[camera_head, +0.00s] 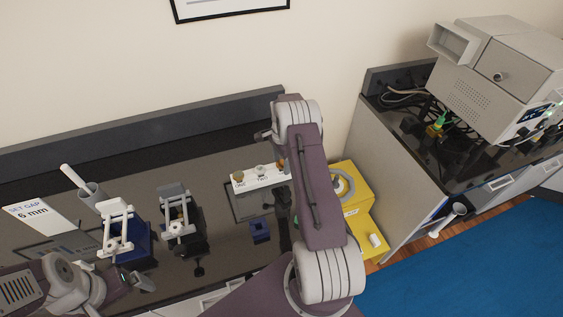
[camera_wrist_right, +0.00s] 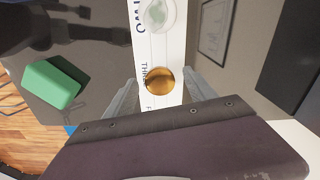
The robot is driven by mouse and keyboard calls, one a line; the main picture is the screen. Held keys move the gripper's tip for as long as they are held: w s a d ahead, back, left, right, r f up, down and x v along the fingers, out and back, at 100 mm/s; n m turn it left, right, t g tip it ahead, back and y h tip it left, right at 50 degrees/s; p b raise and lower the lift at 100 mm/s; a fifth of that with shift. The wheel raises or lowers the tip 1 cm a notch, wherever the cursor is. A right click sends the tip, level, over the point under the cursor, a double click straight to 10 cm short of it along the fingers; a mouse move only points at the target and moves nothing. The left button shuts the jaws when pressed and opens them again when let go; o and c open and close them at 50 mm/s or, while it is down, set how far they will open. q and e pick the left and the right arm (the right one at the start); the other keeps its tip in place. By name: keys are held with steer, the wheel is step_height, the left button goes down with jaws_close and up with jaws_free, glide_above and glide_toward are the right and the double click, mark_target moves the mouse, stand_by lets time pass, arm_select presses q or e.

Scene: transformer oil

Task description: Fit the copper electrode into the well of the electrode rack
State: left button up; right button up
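The white electrode rack (camera_head: 250,183) stands on the dark bench in the head view, left of my right forearm. It carries several round items along its top: a copper-coloured one (camera_head: 239,177) at its left end, a pale one and another copper-coloured one partly behind my arm. In the right wrist view, a copper disc (camera_wrist_right: 160,81) sits at the rack position marked THREE, beside a pale disc (camera_wrist_right: 158,14). My right gripper (camera_wrist_right: 162,80) has its fingers apart on either side of the copper disc, with gaps visible. My left gripper (camera_head: 138,281) is low at the left, its fingers unclear.
Two white-armed stands, one on a blue base (camera_head: 132,250) and one on a dark base (camera_head: 183,245), occupy the bench's left. A small blue block (camera_head: 260,231) lies in front of the rack. A yellow unit (camera_head: 357,184) stands right of my arm.

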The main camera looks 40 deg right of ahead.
mark_target(281, 163)
step_height(281, 163, up, 8)
steer(key=shift+r+b, duration=0.2)
steer(key=shift+b, duration=1.05)
steer(key=shift+r, duration=0.35)
